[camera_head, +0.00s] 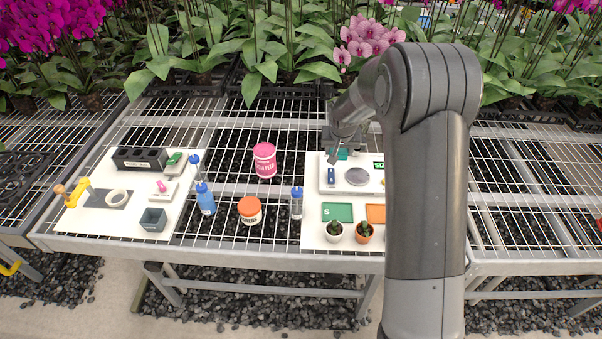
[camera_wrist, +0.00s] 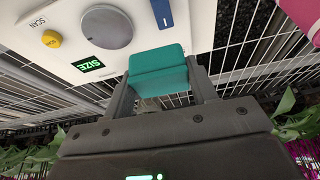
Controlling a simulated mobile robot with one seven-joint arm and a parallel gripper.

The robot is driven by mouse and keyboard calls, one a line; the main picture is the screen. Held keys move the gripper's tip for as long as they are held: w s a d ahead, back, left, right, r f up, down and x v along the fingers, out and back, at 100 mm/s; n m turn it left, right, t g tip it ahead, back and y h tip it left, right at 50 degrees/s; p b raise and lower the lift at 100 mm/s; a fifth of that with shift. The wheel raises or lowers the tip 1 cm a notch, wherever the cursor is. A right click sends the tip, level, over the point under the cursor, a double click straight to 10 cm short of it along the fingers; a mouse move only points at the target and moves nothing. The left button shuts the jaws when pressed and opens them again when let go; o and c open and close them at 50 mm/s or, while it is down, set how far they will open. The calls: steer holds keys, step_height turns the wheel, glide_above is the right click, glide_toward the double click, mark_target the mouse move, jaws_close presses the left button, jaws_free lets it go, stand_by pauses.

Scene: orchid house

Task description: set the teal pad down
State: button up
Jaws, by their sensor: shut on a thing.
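The teal pad (camera_wrist: 160,62) is a rounded block, held between the two fingers of my gripper (camera_wrist: 160,78) in the wrist view. In the head view a bit of the teal pad (camera_head: 343,153) shows under my gripper (camera_head: 345,140), at the back edge of the right white board (camera_head: 311,215). The pad overlaps the edge of a white scanner (camera_wrist: 75,20) in the wrist view; I cannot tell whether it touches anything below. My arm hides the right part of that board.
The scanner carries a round grey plate (camera_head: 357,176) and a blue piece (camera_head: 332,175). In front are a green tray (camera_head: 337,212), an orange tray (camera_head: 376,213) and two small potted cacti (camera_head: 334,231). A pink tin (camera_head: 264,160) and orange-lidded jar (camera_head: 249,210) stand left. Orchids line the back.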

glide_above(301, 171)
steer(key=s, duration=0.1)
step_height(301, 171, down, 7)
steer(key=shift+s, duration=0.15)
steer(key=shift+f, duration=2)
steer(key=o, duration=1)
steer(key=shift+f, duration=0.1)
steer(key=shift+c, duration=0.2)
